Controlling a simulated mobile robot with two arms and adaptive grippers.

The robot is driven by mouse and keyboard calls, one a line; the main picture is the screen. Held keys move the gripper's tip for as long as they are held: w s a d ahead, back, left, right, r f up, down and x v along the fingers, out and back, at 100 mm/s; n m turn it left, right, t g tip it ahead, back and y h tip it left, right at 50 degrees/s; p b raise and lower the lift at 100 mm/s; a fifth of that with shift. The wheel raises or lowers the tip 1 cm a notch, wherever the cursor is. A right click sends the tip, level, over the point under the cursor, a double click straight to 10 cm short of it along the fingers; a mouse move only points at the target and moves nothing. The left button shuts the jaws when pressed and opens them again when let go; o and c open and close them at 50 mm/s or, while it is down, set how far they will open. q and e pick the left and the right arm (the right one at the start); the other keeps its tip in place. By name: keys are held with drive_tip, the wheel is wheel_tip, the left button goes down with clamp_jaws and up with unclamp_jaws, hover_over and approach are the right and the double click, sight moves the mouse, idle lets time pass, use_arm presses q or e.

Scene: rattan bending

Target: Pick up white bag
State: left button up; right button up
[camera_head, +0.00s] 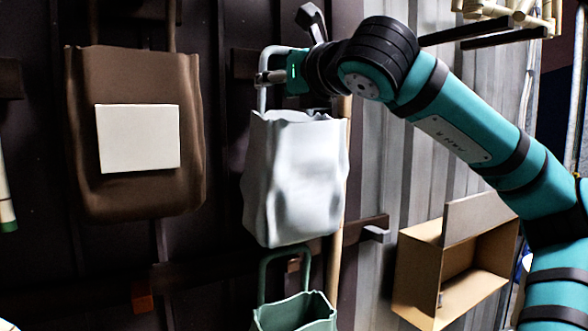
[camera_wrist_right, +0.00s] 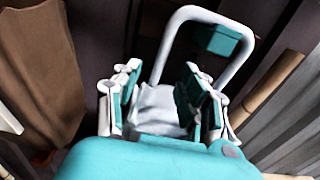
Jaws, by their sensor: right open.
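The white bag (camera_head: 295,180) hangs upright on the dark wall in the middle of the head view. Its pale looped handle (camera_head: 263,62) rises above its left part. My right gripper (camera_head: 268,77) is at the handle, just above the bag's rim. In the right wrist view the gripper (camera_wrist_right: 160,82) is open, its two teal-padded fingers apart. Part of the white bag (camera_wrist_right: 157,108) shows between and below the fingers, and the handle (camera_wrist_right: 205,15) loops beyond them. I cannot tell whether a finger touches the handle. My left gripper is not in view.
A brown bag (camera_head: 80,150) with a white label hangs at the left. A green bag (camera_head: 295,315) is below the white one. An open wooden box (camera_head: 420,270) is at the right, below my right arm. Wooden poles (camera_head: 500,12) are at the top right.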

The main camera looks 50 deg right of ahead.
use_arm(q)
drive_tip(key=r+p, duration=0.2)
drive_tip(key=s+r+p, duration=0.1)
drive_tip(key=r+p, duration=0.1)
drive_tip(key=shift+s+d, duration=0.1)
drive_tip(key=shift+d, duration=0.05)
use_arm(e)
drive_tip(key=x, duration=0.5)
drive_tip(key=shift+w+d+r, duration=0.1)
drive_tip(key=shift+d+r, duration=0.05)
drive_tip(key=shift+d, duration=0.05)
drive_tip(key=shift+c, duration=0.9)
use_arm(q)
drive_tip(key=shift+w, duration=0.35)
use_arm(e)
clamp_jaws()
